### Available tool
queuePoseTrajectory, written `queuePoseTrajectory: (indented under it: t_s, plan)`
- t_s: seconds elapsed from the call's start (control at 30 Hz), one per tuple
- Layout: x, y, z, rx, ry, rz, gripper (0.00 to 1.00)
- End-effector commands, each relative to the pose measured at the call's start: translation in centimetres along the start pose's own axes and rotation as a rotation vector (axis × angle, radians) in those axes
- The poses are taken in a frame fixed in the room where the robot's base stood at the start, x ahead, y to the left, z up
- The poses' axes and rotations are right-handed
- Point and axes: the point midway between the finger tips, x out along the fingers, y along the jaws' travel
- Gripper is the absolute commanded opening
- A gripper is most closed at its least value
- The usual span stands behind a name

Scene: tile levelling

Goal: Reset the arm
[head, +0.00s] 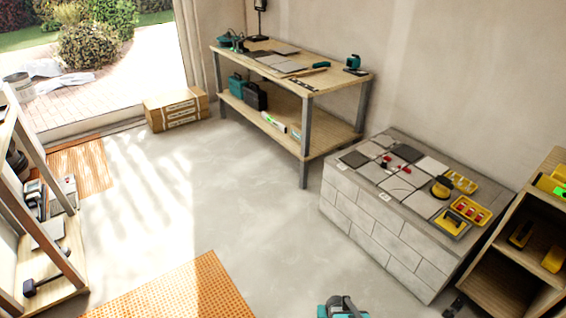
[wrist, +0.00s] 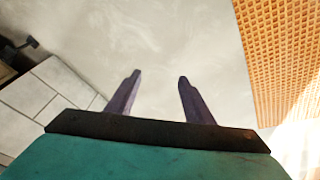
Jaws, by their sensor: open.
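My gripper (wrist: 158,76) is open and empty in the wrist view, its two dark fingers apart over bare grey floor (wrist: 185,35). In the head view a teal and dark part of my arm shows at the bottom edge, right of centre; the fingers cannot be made out there. The tiled block (head: 385,226) stands to the right in the head view, with grey and white tiles, red pieces and yellow tools on top. Its side also shows at the left of the wrist view (wrist: 45,95).
A wooden workbench (head: 345,84) with tools stands at the back wall. Shelves stand at the right (head: 490,278) and left (head: 72,285) edges. Cardboard boxes (head: 176,108) sit by the doorway. An orange mat (head: 180,290) lies in front. The middle floor is clear.

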Motion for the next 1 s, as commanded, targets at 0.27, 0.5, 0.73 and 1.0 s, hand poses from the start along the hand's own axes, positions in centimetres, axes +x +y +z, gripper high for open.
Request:
queuePoseTrajectory:
  t_s: [0.27,0.5,0.73,1.0]
  plan:
    - [-3.6,0.0,8.6,0.002,-0.304,-0.006,0.47]
    - [-7.5,-0.6,15.0,-0.021,-0.564,-0.045,0.47]
    - [-10.0,-0.7,18.3,-0.067,-0.731,-0.079,0.47]
    - [-10.4,-0.6,18.8,-0.098,-0.756,-0.088,0.47]
